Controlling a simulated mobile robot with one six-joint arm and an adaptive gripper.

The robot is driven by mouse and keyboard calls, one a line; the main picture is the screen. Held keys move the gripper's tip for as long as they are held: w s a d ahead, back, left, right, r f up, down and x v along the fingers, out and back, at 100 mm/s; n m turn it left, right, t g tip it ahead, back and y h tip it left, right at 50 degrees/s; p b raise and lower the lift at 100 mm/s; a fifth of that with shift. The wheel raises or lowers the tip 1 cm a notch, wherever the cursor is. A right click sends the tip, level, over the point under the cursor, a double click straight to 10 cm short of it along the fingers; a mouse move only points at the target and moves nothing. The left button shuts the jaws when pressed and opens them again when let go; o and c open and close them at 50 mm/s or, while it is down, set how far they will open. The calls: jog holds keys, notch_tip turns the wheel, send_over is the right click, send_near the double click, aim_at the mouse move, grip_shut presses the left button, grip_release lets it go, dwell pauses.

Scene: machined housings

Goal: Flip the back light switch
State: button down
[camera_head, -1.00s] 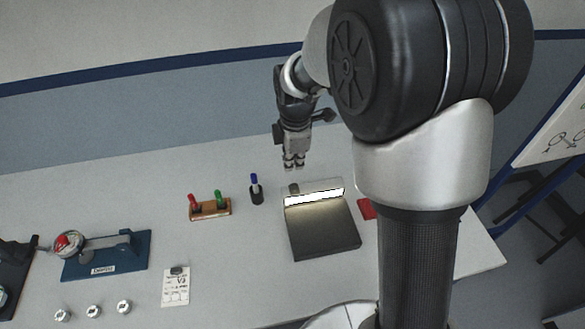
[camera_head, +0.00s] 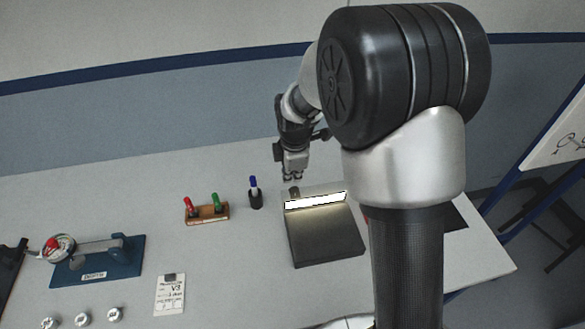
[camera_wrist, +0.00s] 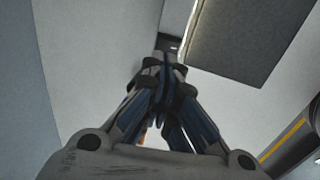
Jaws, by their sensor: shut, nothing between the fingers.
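The light is a dark flat panel (camera_head: 326,238) on the table with a glowing white strip (camera_head: 316,200) along its back edge. A small dark switch block (camera_head: 294,192) stands at the strip's back left end. My gripper (camera_head: 292,177) points down just behind and above that block, its fingers shut and empty. In the wrist view my shut fingertips (camera_wrist: 163,62) overlap the near end of the dark block (camera_wrist: 168,42), and the dark panel (camera_wrist: 250,35) lies to the upper right. Whether the fingertips touch the block cannot be told, and the switch lever is not clear.
A black holder with a blue-capped marker (camera_head: 254,193) stands left of the light. A wooden block with red and green markers (camera_head: 206,212) is further left. A blue gauge stand (camera_head: 98,265), a label card (camera_head: 171,294) and small round parts lie at the left.

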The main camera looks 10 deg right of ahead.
aim_at(292, 196)
jog(key=b+x, duration=0.1)
jog(key=x, duration=0.5)
jog(key=shift+b, duration=0.3)
jog(key=shift+w+p, duration=0.1)
jog(key=shift+p, duration=0.25)
jog(key=shift+w+f+g+p, duration=0.1)
jog(key=shift+w+g+p, duration=0.1)
jog(key=shift+g+p, duration=0.65)
jog(key=shift+w+f+t, duration=0.1)
jog(key=shift+f+t, duration=0.15)
jog(key=shift+s, duration=1.05)
